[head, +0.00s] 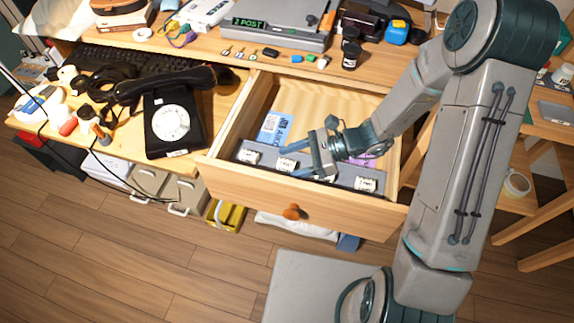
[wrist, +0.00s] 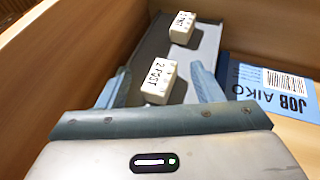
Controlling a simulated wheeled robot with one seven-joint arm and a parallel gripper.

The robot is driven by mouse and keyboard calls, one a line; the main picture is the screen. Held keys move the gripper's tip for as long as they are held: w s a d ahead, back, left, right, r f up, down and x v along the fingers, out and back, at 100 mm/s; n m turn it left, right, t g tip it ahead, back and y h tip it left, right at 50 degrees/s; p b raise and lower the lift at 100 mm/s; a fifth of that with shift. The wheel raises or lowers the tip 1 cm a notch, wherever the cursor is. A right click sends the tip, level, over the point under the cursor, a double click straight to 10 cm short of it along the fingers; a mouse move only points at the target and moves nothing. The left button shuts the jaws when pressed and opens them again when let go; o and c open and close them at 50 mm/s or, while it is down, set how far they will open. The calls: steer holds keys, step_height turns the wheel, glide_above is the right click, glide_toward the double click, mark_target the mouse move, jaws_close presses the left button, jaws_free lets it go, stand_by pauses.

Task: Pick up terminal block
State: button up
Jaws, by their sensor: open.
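Several white terminal blocks sit in a row in a grey tray inside the open drawer. One block marked "2 POST" (wrist: 158,80) shows between my gripper's fingers (wrist: 160,84) in the wrist view; it also shows in the head view (head: 287,164). Another block (wrist: 182,27), its label hard to read, stands farther along the tray; in the head view it is the leftmost block (head: 248,156). My gripper (head: 293,160) is open, reaching into the drawer with a finger on either side of the "2 POST" block. I cannot tell whether either finger touches it.
The drawer front (head: 300,200) and its side walls surround the gripper. A blue "JOB AIKO" card (head: 273,128) lies on the drawer floor behind the tray. A black dial phone (head: 172,120) stands left. A grey device (head: 265,24) on the desk shows "2 POST" in green.

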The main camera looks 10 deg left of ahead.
steer(key=shift+c, duration=0.3)
steer(key=c, duration=1.2)
steer(key=shift+r, duration=0.1)
steer(key=shift+c, duration=0.2)
